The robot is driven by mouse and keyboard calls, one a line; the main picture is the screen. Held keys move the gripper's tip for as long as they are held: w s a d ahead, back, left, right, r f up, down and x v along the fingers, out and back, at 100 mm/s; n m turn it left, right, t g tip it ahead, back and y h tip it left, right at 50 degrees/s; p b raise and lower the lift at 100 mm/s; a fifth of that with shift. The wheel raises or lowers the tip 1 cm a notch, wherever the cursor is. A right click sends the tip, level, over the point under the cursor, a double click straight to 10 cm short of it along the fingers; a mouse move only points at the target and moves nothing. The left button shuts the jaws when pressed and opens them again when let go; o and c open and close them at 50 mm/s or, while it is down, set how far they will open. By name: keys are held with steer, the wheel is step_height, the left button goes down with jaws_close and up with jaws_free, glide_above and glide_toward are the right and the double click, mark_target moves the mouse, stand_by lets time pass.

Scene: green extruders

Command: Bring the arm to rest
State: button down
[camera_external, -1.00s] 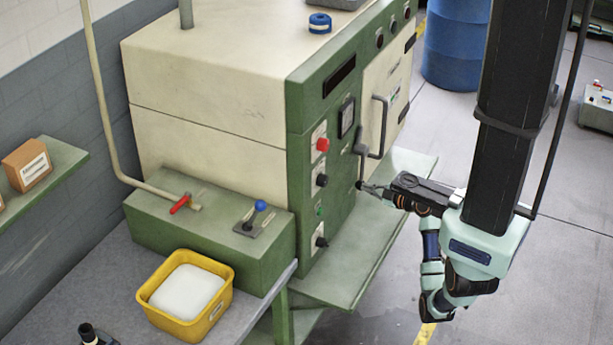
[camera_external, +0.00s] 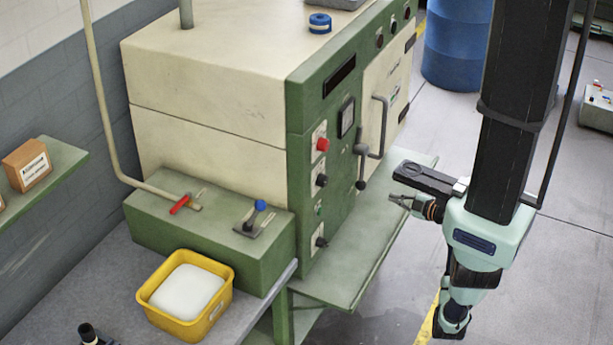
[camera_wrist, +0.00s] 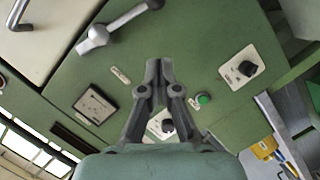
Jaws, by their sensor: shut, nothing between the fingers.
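My gripper (camera_external: 393,199) is shut and empty, held in the air to the right of the machine's front panel and above the green ledge (camera_external: 345,262). In the wrist view its fingertips (camera_wrist: 158,66) meet in front of the green panel (camera_wrist: 200,50). The grey door handle with a dark knob (camera_external: 361,160) hangs down on the panel, apart from my gripper. The handle also shows at the upper left of the wrist view (camera_wrist: 105,33).
The panel carries a red button (camera_external: 323,145) and black knobs (camera_external: 322,181). A yellow tub (camera_external: 228,297) of white material stands on the grey bench at the lower left. A blue barrel (camera_external: 455,50) stands behind.

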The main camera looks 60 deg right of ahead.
stand_by(0.3)
steer(key=w+a+r+m+g+y+p, duration=0.15)
steer(key=w+a, duration=0.25)
steer(key=a, duration=0.4)
steer(key=w+a+r+m+g+p, duration=0.1)
steer(key=w+a+p, duration=0.25)
steer(key=a, duration=0.35)
steer(key=a+r+m+p, duration=0.1)
steer(key=a+r+m, duration=0.15)
steer(key=a, duration=0.55)
steer(key=a+r+m+p, duration=0.2)
steer(key=a+m, duration=0.1)
steer(key=a, duration=0.6)
step_height(320, 180, up, 38)
steer(key=m+p, duration=0.1)
steer(key=p, duration=3.6)
steer(key=shift+r+g, duration=0.1)
steer(key=shift+g, duration=0.15)
